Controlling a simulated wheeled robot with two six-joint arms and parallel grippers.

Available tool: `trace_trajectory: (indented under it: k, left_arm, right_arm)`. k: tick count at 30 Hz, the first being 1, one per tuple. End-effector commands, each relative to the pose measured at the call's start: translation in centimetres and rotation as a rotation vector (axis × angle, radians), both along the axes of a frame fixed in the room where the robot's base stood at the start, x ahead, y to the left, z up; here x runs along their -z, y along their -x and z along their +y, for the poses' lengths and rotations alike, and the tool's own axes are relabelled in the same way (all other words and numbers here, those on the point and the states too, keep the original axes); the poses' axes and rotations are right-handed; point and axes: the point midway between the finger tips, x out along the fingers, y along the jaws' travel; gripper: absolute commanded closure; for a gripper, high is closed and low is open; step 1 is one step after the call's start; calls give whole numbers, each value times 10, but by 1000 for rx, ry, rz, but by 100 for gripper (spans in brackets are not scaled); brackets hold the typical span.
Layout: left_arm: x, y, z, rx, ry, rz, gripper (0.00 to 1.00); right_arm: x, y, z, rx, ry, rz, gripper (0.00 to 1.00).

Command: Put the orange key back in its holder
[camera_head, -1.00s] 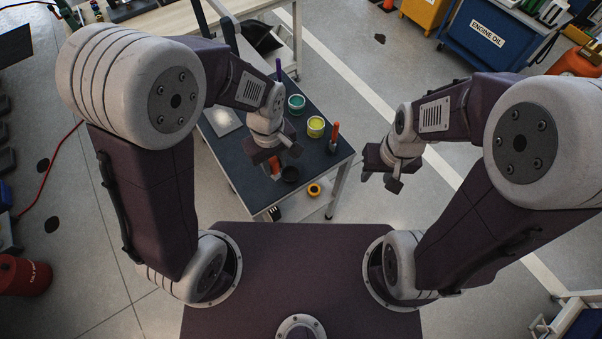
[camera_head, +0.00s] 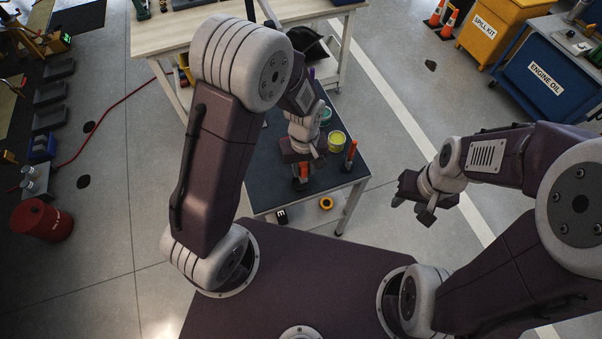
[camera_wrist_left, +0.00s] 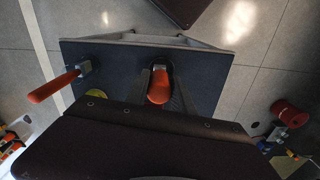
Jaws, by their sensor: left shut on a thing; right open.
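My left gripper (camera_head: 302,176) is shut on the orange key (camera_head: 303,170), above the dark tabletop (camera_head: 262,190). In the left wrist view the key's orange handle (camera_wrist_left: 158,86) shows between the two fingers. A black round holder (camera_head: 304,186) is right by the key's lower end, partly hidden by the gripper. I cannot tell whether the key's end is inside it. My right gripper (camera_head: 412,206) is open and empty, off the table's right side.
A yellow pot (camera_head: 336,140) and a green pot (camera_head: 325,114) stand behind the gripper. A yellow roll (camera_head: 326,204) lies on the lower shelf. A wooden bench (camera_head: 165,35) is at the back. The blue engine oil cart (camera_head: 545,85) is at the far right.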

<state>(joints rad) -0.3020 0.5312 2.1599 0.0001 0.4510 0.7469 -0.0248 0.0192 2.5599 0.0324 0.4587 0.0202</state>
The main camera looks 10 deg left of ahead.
Motion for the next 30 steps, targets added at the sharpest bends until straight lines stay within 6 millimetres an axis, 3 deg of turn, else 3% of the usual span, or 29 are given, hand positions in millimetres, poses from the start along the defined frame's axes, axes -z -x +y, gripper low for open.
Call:
trace_trajectory:
  k: [7, 14, 26, 27, 28, 30]
  left_arm:
    - [10, -7, 11, 1, 0, 0, 100]
    - [46, -6, 11, 1, 0, 1, 100]
    - [53, -7, 10, 1, 0, -1, 100]
    - [51, -7, 10, 1, 0, -1, 60]
    - [51, -7, 10, 1, 0, -1, 52]
    - [51, -7, 10, 1, 0, -1, 49]
  right_arm:
    - [0, 0, 0, 0, 0, 0, 59]
    - [2, 0, 0, 0, 0, 0, 59]
    - [5, 0, 0, 0, 0, 0, 59]
    - [4, 0, 0, 0, 0, 0, 59]
    - [4, 0, 0, 0, 0, 0, 59]
    - [4, 0, 0, 0, 0, 0, 59]
